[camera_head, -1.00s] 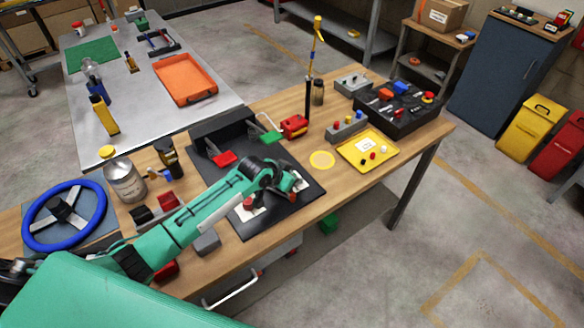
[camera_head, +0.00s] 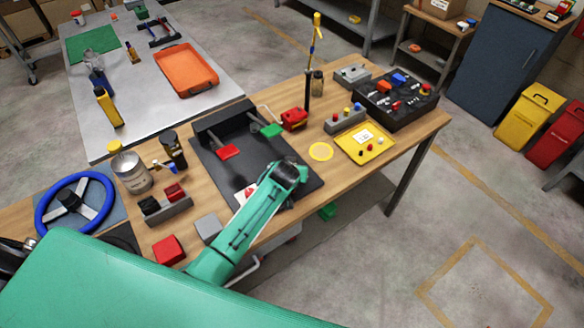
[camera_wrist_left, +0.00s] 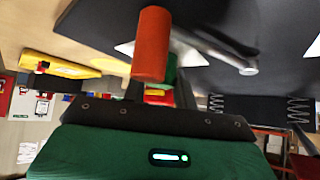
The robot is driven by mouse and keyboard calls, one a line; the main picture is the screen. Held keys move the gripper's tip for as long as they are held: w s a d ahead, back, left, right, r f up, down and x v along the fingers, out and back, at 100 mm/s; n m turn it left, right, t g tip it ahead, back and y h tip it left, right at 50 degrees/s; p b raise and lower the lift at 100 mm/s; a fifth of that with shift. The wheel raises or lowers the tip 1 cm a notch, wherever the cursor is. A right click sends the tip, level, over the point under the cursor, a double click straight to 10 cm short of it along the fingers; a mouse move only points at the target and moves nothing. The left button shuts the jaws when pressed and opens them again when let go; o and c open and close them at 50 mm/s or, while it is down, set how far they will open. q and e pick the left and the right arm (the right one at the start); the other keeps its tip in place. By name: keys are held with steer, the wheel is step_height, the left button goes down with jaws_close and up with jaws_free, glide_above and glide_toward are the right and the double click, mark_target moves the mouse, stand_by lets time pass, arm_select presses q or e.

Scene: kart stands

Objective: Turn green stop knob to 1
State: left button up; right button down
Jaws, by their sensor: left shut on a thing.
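The black pedal base (camera_head: 215,165) stands on the wooden table with a red pedal (camera_head: 228,151) and a green pedal (camera_head: 271,130). A red knob (camera_head: 250,190) on a white plate (camera_head: 239,201) shows left of my wrist. In the left wrist view, an orange-red cylinder (camera_wrist_left: 151,45) stands in front of the fingers. The green knob (camera_wrist_left: 172,72) shows partly behind it. My left gripper (camera_wrist_left: 160,92) is shut on the green knob, which is mostly hidden. In the head view my own wrist covers that grip. The knob's marks are not readable. My right gripper is not in view.
Left of the base are a switch block (camera_head: 168,208), a grey box (camera_head: 208,228), a red box (camera_head: 168,250) and the blue steering wheel (camera_head: 42,215). Right of it are a yellow tray (camera_head: 382,151) and a black control box (camera_head: 405,118).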

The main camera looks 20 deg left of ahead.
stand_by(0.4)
arm_select(q)
steer(key=o, duration=1)
steer(key=shift+s, duration=0.1)
steer(key=b+v, duration=0.3)
steer(key=v, duration=1)
steer(key=shift+s+d+r, duration=0.15)
steer(key=shift+d+r, duration=0.05)
steer(key=shift+r, duration=0.1)
